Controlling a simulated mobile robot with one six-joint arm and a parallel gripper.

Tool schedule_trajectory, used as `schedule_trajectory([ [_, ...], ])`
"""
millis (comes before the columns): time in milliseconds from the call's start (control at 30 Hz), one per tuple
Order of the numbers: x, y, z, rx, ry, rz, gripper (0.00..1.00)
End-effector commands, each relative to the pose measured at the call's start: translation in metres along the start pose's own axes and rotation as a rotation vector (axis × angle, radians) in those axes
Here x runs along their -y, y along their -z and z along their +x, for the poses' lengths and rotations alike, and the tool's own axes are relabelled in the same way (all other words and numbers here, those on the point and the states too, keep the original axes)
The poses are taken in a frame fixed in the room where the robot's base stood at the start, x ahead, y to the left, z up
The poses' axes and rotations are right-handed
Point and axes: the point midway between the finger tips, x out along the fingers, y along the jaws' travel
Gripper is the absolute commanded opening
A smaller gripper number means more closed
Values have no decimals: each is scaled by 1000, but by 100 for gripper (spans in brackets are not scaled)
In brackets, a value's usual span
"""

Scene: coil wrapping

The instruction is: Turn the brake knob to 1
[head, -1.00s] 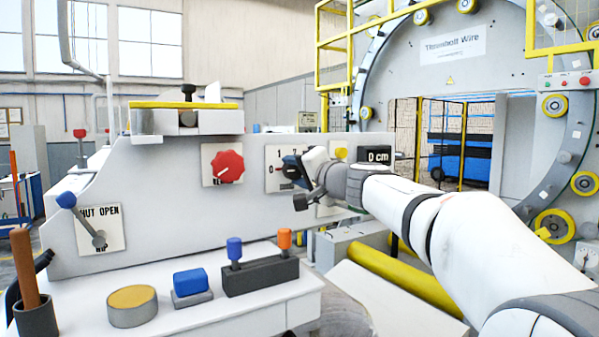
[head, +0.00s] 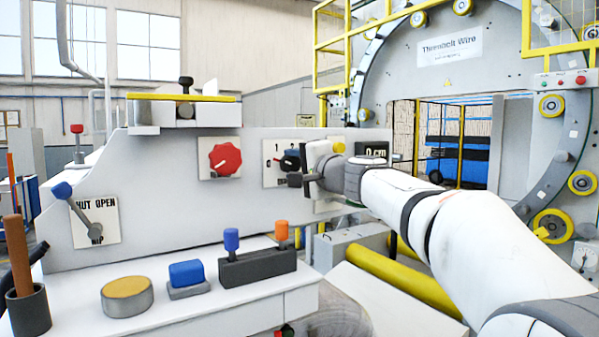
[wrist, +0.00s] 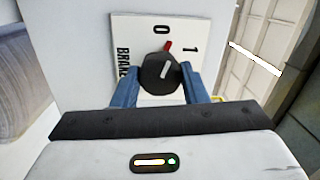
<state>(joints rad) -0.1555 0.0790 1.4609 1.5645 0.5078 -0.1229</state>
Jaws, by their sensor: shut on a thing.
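The brake knob (wrist: 158,74) is a black round knob with a white line and a red pointer. It sits on a white plate (wrist: 128,28) marked BRAKE, which appears turned sideways in the wrist view. The red pointer lies between the 0 and the 1. My gripper (wrist: 161,82) has its blue fingers on either side of the knob, shut on it. In the head view, the plate (head: 270,175) is on the grey machine panel, and my gripper (head: 296,165) reaches it from the right, hiding its right part.
A red knob (head: 225,159) is on its own plate to the left. A lever (head: 78,210) marked SHUT OPEN is farther left. A display (head: 371,155) is partly hidden behind my arm. Blue and orange controls stand on the white ledge (head: 215,305) below.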

Motion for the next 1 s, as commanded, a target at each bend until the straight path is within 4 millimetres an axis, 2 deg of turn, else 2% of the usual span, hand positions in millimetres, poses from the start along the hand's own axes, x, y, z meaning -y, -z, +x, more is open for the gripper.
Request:
schedule_trajectory([
  [600, 2, -2, 1, -13, 38, 536, 17],
  [1000, 4, -2, 0, -19, 52, 698, 17],
])
